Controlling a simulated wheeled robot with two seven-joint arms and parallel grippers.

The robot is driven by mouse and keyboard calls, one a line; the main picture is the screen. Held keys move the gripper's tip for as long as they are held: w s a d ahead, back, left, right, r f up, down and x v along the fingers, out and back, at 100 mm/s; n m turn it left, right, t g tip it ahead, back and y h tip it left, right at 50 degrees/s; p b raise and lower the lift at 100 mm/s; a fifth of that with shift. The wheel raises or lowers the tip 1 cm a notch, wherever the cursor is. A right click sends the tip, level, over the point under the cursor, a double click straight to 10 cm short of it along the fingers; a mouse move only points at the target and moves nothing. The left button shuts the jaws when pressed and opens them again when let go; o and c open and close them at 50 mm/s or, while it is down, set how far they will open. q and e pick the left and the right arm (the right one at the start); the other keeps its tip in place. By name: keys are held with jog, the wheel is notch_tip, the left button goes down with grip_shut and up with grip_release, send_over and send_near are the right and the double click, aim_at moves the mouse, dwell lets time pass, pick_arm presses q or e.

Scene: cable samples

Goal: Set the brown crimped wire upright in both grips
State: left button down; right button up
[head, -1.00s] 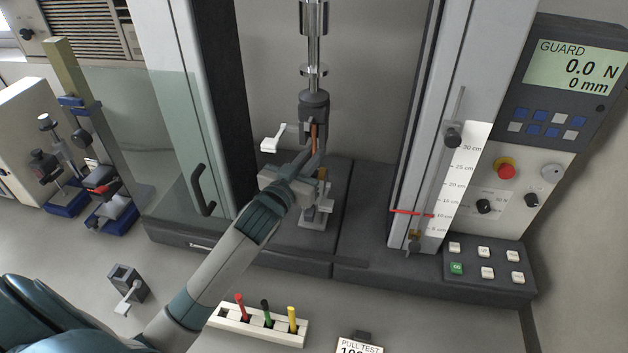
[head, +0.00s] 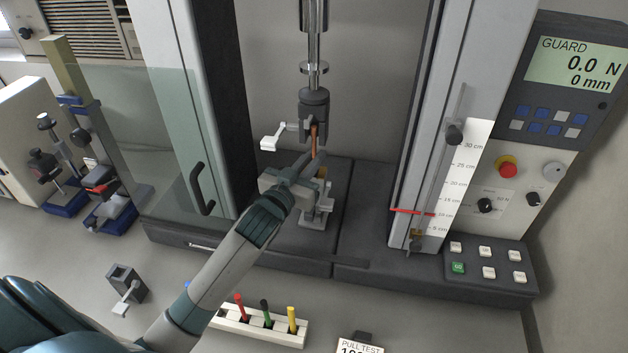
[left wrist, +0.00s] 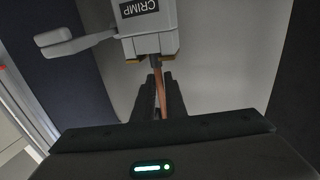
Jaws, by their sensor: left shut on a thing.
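The brown wire (head: 314,132) stands nearly upright just below the upper grip (head: 313,103) of the test machine. My left gripper (head: 318,160) is shut on the brown wire below that grip. In the left wrist view the wire (left wrist: 161,95) runs up from between my fingers (left wrist: 160,100) to the underside of the grip marked CRIMP (left wrist: 148,30). The wire's top end meets the grip there; how far inside it sits is hidden. The lower grip (head: 318,205) is below my gripper and partly hidden by it. My right gripper is not in view.
The guard door (head: 165,130) stands open at the left with its dark handle. A white lever (head: 275,138) sticks out left of the upper grip. A rack with colored pens (head: 265,328) and a small clamp block (head: 126,285) lie in front of the machine.

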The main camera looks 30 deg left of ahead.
pick_arm(q)
jog(key=shift+f+b, duration=0.35)
jog(key=shift+f, duration=0.25)
jog(key=c, duration=2.1)
grip_release()
jog(key=shift+o, duration=0.8)
jog(key=o, duration=0.4)
jog(key=shift+s, duration=0.1)
jog(key=shift+s+p, duration=1.65)
jog(key=shift+s, duration=2.75)
